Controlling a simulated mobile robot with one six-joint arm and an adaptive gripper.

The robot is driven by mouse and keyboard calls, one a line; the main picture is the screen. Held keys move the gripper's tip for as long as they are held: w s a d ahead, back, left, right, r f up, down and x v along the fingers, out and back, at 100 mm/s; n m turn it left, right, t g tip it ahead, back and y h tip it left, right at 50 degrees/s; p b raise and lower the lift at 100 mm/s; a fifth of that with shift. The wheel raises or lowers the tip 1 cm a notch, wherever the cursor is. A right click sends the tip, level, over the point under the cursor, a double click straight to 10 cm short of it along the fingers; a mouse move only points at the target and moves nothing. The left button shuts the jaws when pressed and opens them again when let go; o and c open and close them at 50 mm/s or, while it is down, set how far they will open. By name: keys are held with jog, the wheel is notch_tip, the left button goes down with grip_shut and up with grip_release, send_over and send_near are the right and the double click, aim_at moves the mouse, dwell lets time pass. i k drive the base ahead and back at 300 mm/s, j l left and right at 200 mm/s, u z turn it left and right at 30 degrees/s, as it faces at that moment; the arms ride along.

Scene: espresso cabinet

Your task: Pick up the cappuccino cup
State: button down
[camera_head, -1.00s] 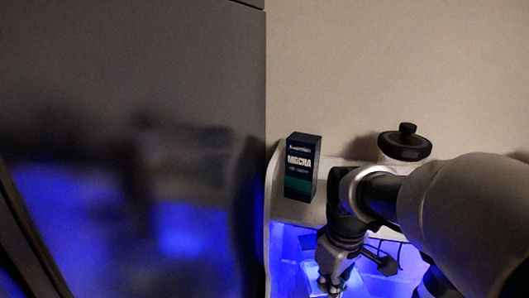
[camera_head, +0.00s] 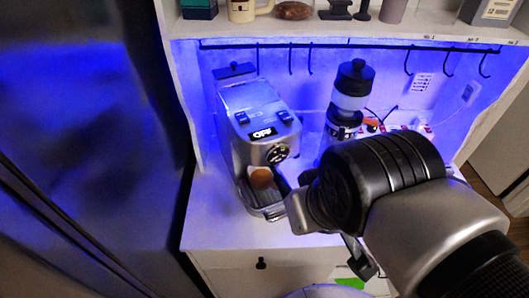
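A small rounded brown item (camera_head: 261,178) shows at the front of the espresso machine (camera_head: 262,130), above its drip tray (camera_head: 266,212). I cannot tell whether it is the cappuccino cup or a part of the machine. No other cup is clear on the counter. My arm reaches in from the lower right, and its wrist is just right of the machine's front. My gripper's fingertips are not clear behind the wrist, so I cannot tell whether it is open or holds anything.
A black-topped grinder (camera_head: 353,92) stands right of the machine. A rail with hooks (camera_head: 409,62) runs above. The shelf holds a cream mug (camera_head: 243,10) and other items. A dark tall panel (camera_head: 85,140) is at left. The counter's left front (camera_head: 212,220) is clear.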

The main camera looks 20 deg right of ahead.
aim_at(261, 177)
jog(key=k+l+u, duration=0.1)
jog(key=u, duration=0.3)
jog(key=k+l+u, duration=0.2)
jog(key=u, duration=0.2)
jog(key=k+l+u, duration=0.1)
jog(key=u, duration=0.35)
jog(key=l, duration=0.65)
